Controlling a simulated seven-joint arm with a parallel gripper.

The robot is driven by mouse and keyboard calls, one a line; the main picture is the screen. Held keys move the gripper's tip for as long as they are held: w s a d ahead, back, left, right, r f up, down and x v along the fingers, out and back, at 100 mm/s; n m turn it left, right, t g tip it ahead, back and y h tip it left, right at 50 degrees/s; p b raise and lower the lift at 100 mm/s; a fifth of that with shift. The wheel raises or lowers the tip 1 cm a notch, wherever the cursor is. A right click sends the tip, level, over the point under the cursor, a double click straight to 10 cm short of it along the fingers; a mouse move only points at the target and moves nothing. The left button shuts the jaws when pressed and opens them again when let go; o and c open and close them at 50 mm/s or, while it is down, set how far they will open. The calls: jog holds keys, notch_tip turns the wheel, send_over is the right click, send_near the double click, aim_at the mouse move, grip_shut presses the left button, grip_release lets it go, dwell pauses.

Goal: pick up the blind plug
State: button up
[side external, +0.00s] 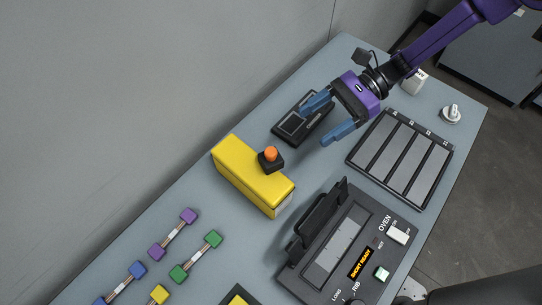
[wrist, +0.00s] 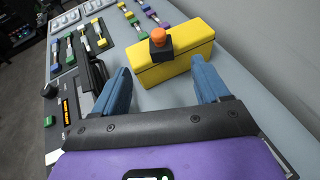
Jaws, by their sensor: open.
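A small orange-topped piece on a black square base, which looks like the blind plug (side external: 271,153), sits on top of a yellow box (side external: 240,172). In the wrist view the orange and black piece (wrist: 159,39) stands upright on the yellow box (wrist: 188,63), ahead of my fingertips and roughly centred between them. My gripper (side external: 315,123) is open with nothing between its blue fingers. It is to the upper right of the yellow box in the side view, apart from it. Both fingers also show in the wrist view (wrist: 160,75).
A black oven unit (side external: 320,285) with a raised lid stands in front of the yellow box. A dark slotted tray (side external: 352,161) lies to the right. A flat black device (side external: 285,133) lies near my gripper. Coloured fibre holders (side external: 212,239) lie lower left. A white knobbed piece (side external: 451,113) stands far right.

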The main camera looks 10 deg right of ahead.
aim_at(271, 157)
jog(key=shift+f+x, duration=0.15)
jog(key=shift+x, duration=3)
jog(key=shift+f+x, duration=0.15)
jog(key=shift+x, duration=3.05)
jog(key=shift+d, duration=0.15)
jog(key=c, duration=1.2)
jog(key=shift+o, duration=0.2)
jog(key=shift+r, duration=0.15)
